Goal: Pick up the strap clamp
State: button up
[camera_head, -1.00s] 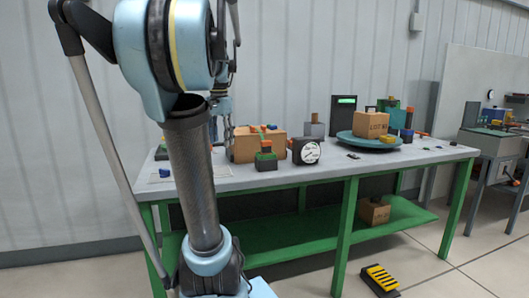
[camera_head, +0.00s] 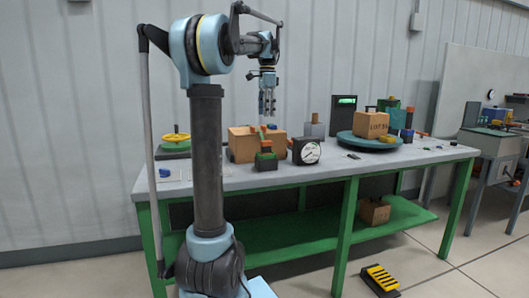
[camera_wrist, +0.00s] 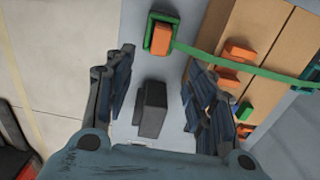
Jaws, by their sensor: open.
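What looks like the strap clamp (camera_head: 265,158), an orange block on a green and dark body, stands at the front of the workbench. In the wrist view it appears as an orange block in a green frame (camera_wrist: 160,38), and a green band runs from beside it across a cardboard box. My gripper (camera_head: 267,108) is open and empty, pointing down above the bench. In the wrist view the clamp lies beyond the fingertips (camera_wrist: 163,80). A dark block, probably the gauge (camera_wrist: 151,108), shows between the fingers.
The cardboard box (camera_head: 242,145) stands close behind the clamp. The round gauge (camera_head: 306,151) stands just right of it. A blue turntable (camera_head: 352,140) with a carton (camera_head: 371,124) is farther right. A yellow handwheel (camera_head: 176,137) is at left. The bench's front edge is near.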

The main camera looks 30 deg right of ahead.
aim_at(266, 141)
notch_tip(266, 141, down, 15)
jog(key=shift+w+r, duration=0.1)
jog(key=shift+w, duration=0.05)
grip_shut()
dwell(0.6)
